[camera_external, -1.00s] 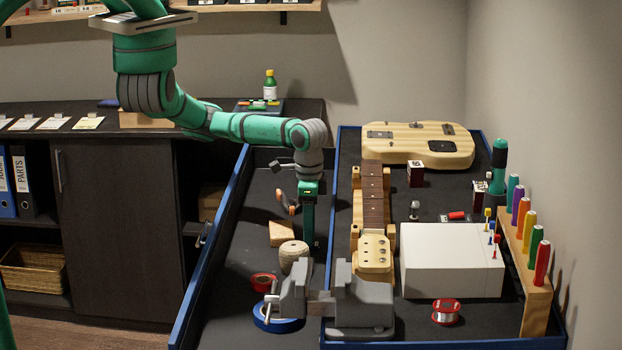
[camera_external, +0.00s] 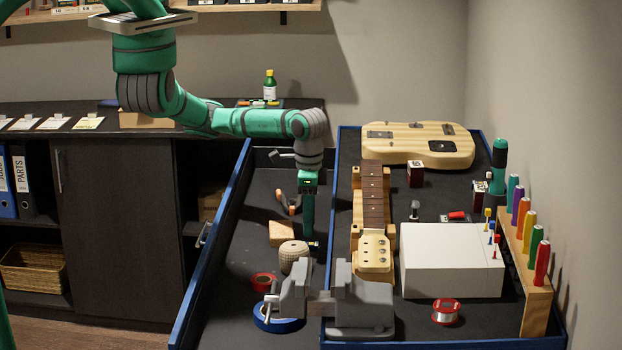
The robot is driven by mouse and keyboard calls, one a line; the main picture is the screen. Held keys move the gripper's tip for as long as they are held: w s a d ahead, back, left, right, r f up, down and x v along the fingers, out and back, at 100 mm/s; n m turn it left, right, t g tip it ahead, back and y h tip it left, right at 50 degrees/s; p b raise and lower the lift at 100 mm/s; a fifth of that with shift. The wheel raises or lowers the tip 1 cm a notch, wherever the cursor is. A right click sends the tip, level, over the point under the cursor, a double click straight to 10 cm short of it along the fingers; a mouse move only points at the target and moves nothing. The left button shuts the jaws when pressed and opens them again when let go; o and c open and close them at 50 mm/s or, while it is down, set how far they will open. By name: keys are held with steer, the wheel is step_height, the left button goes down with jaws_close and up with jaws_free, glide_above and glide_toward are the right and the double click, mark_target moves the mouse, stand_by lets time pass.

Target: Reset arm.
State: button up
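My green arm reaches in from the upper left over the workbench tray. My gripper (camera_external: 307,232) points down at the left part of the tray, just left of the guitar neck and behind the grey vise. It is seen edge-on, so I cannot tell whether its fingers are open or shut, or whether anything is between them. A ball of twine (camera_external: 293,256) and a wooden block (camera_external: 281,233) lie close to its left.
The grey vise (camera_external: 360,300) stands at the front. The guitar neck (camera_external: 373,205) rests on wooden supports to the right, near a white box (camera_external: 451,260). Red tape (camera_external: 263,282) and blue tape (camera_external: 277,321) lie front left. A guitar body (camera_external: 418,144) lies at the back.

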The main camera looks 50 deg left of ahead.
mark_target(309, 243)
step_height(309, 243, up, 7)
step_height(309, 243, down, 12)
steer(key=shift+f, duration=0.1)
step_height(309, 243, up, 31)
steer(key=w+d+m, duration=0.1)
steer(key=w+d, duration=1)
steer(key=shift+w+r+m, duration=0.15)
steer(key=shift+r+m, duration=0.15)
stand_by(0.8)
